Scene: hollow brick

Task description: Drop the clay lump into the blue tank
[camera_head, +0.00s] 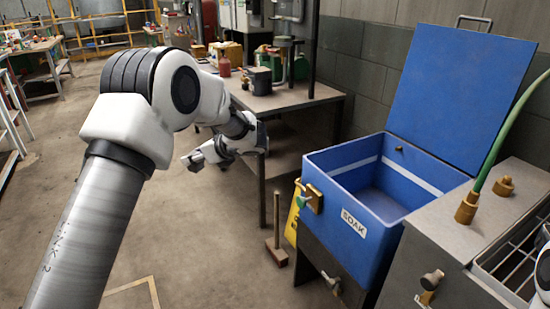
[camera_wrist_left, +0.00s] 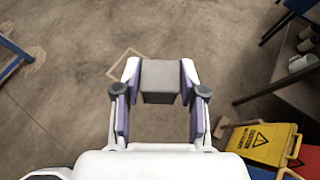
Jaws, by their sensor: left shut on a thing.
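The blue tank (camera_head: 330,200), marked SOAK, stands at the right in the head view. Its lid (camera_head: 455,85) is raised and its inside shows as bare blue walls and floor. My left gripper (camera_head: 192,160) is in mid-air to the left of the tank, well apart from it. In the left wrist view, my left gripper (camera_wrist_left: 160,82) is shut on a grey, block-shaped clay lump (camera_wrist_left: 160,75), held between the fingertips above the floor. In the head view I cannot make out the lump. My right gripper is not in view.
A workbench (camera_head: 290,100) with pots and tools stands behind my left gripper. A yellow floor sign (camera_wrist_left: 262,143) shows in the wrist view. A metal unit with a green hose (camera_head: 500,140) adjoins the tank's right.

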